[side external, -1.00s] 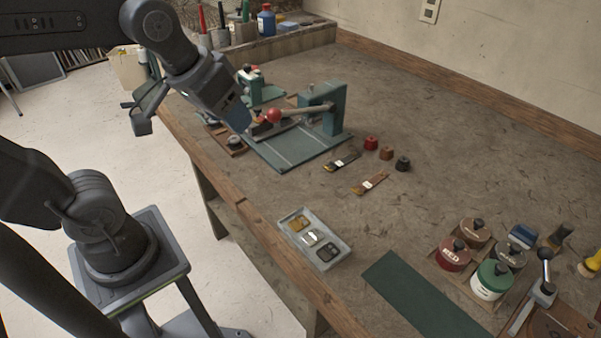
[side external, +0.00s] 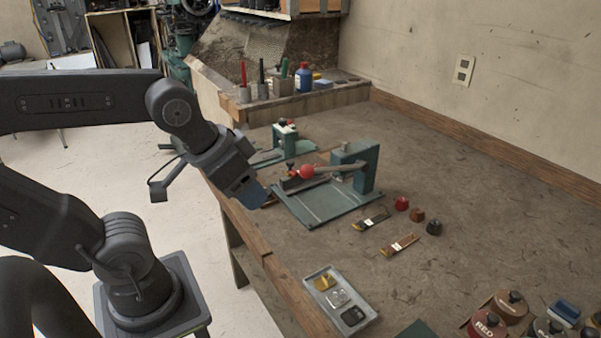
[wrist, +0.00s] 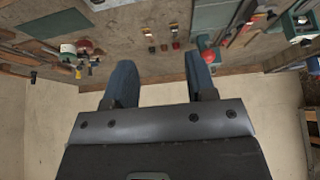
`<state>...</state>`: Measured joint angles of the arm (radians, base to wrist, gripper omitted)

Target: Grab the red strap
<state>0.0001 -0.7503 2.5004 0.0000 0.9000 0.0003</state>
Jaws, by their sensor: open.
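My gripper (side external: 254,194) hangs over the bench's front edge, left of a green press. It is open and empty, with two blue fingers spread apart in the wrist view (wrist: 162,66). Two short straps lie flat on the bench to the right of the press: a dark one with a yellowish end (side external: 371,219) and a brown one (side external: 399,245). Both are well away from my gripper. I cannot tell which strap is the red one. In the wrist view, a small reddish-brown strap (wrist: 174,32) shows beyond the fingers.
The green press (side external: 360,172) has a lever with a red ball (side external: 306,172). Red, brown and black small pots (side external: 402,203) stand beside the straps. A grey tray (side external: 318,311) lies at the front edge; labelled pots (side external: 487,326) stand at lower right. The bench's middle right is clear.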

